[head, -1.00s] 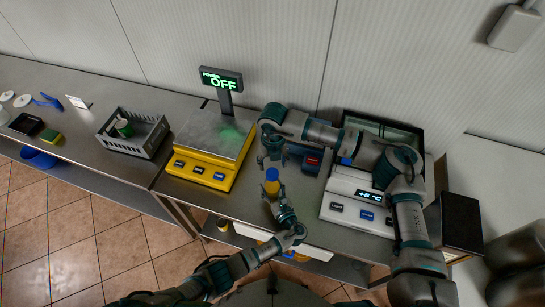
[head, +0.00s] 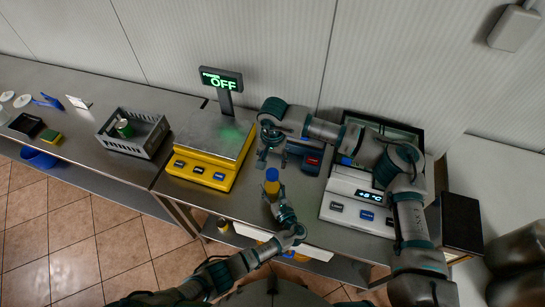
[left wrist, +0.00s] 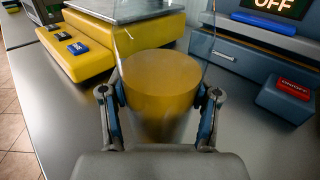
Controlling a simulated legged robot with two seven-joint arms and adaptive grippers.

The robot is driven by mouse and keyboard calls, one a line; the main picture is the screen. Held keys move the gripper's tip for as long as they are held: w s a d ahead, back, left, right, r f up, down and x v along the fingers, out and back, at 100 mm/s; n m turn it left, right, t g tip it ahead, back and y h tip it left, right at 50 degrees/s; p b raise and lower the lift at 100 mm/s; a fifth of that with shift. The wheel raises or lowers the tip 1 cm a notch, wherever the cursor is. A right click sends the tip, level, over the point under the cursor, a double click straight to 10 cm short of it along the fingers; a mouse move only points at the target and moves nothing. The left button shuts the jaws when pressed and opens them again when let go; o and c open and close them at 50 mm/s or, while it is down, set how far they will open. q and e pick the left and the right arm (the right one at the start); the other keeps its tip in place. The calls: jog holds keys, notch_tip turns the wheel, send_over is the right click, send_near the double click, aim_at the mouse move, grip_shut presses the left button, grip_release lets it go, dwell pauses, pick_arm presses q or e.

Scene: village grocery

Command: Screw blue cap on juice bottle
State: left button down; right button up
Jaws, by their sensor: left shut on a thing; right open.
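The juice bottle (head: 271,188) stands upright near the front edge of the metal counter, with yellow juice in it. The blue cap (head: 272,174) is on top of the bottle; how tight it sits I cannot tell. My left gripper (head: 275,201) is shut around the bottle from the front. In the left wrist view the yellow bottle body (left wrist: 162,88) is between its two fingers, and the cap cannot be made out. My right gripper (head: 267,157) is open and empty, just behind and above the cap, apart from it.
A yellow scale (head: 200,168) stands left of the bottle. A white device with a temperature display (head: 362,205) is on the right. A small dark box with a red button (head: 312,162) is behind the bottle. A grey crate (head: 133,147) stands further left. Bare counter surrounds the bottle.

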aim_at(272, 172)
jog(key=n, duration=0.4)
jog(key=shift+r+n, duration=0.15)
jog(key=shift+n, duration=0.15)
jog(key=n, duration=0.4)
jog(key=shift+r, duration=0.1)
notch_tip(272, 172, down, 8)
jog(key=shift+f, duration=0.1)
